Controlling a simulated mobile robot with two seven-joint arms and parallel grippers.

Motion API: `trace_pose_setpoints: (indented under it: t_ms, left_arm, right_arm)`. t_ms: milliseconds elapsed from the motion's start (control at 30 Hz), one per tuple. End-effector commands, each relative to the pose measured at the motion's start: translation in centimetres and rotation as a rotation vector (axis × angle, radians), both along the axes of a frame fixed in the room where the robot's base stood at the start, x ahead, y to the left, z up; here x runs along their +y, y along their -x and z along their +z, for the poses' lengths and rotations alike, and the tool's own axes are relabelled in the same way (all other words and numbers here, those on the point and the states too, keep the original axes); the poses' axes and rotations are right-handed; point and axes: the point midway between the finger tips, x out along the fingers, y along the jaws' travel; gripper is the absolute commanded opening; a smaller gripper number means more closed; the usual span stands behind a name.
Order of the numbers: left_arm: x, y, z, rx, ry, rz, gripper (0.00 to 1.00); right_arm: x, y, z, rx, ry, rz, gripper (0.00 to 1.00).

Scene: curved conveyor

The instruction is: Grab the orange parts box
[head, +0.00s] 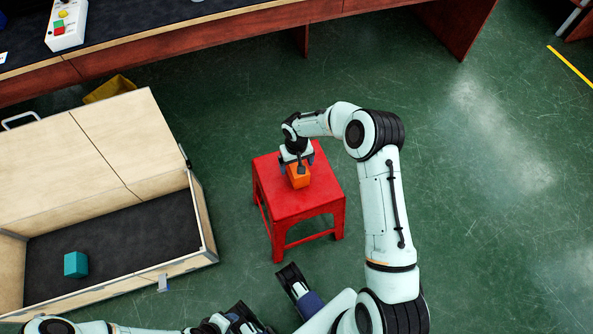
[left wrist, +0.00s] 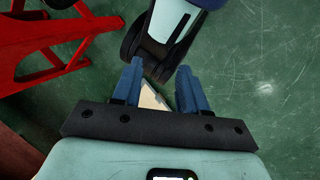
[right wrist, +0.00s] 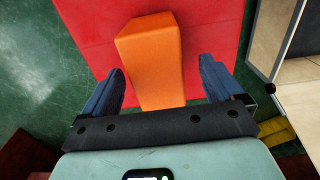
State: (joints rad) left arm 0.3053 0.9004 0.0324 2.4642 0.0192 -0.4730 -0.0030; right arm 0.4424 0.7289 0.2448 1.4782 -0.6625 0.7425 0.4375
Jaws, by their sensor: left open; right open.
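The orange parts box (head: 299,179) sits on the seat of a red stool (head: 323,186). In the right wrist view the orange box (right wrist: 150,55) lies between the two blue fingers, with its near end hidden behind the gripper's bar. My right gripper (head: 297,164) is open above and around the box, with gaps visible beside the fingers. It also shows in the right wrist view (right wrist: 160,85). My left gripper (left wrist: 157,85) is open and empty in the left wrist view, over the green floor and away from the box, with the stool at the upper left.
A wooden case with a dark lining (head: 120,240) stands open at the left and holds a teal box (head: 76,264). A dark-topped bench (head: 190,35) runs along the back, with a yellow bin (head: 110,89) below it. The floor right of my right arm is clear.

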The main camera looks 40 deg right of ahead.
Motion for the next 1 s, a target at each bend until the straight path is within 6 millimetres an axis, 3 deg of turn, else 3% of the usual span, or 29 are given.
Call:
trace_pose_setpoints:
  t_ms: [167,500,733,767,933,1000]
  left_arm:
    - [0.1,-0.2,-0.2,-0.007,-0.003,0.003,0.43]
    - [0.8,-1.7,-1.5,-0.045,-0.022,0.019,0.43]
    - [0.8,-1.8,-1.4,-0.048,-0.022,0.02,0.43]
    - [0.8,-1.8,-1.4,-0.048,-0.022,0.02,0.43]
    - [0.8,-1.8,-1.4,-0.048,-0.022,0.02,0.43]
    - [0.8,-1.7,-1.4,-0.047,-0.022,0.02,0.43]
  right_arm:
    - [-0.1,0.0,-0.9,0.001,-0.001,-0.002,0.94]
    - [-0.4,0.0,-5.5,0.001,-0.001,0.0,0.94]
    - [-0.4,-0.1,-5.6,-0.001,0.0,0.0,0.94]
    - [-0.4,-0.1,-5.6,-0.001,-0.001,0.0,0.87]
    - [-0.4,-0.1,-5.6,0.0,-0.001,0.0,0.32]
    - [-0.4,-0.1,-5.5,-0.002,0.0,0.0,0.26]
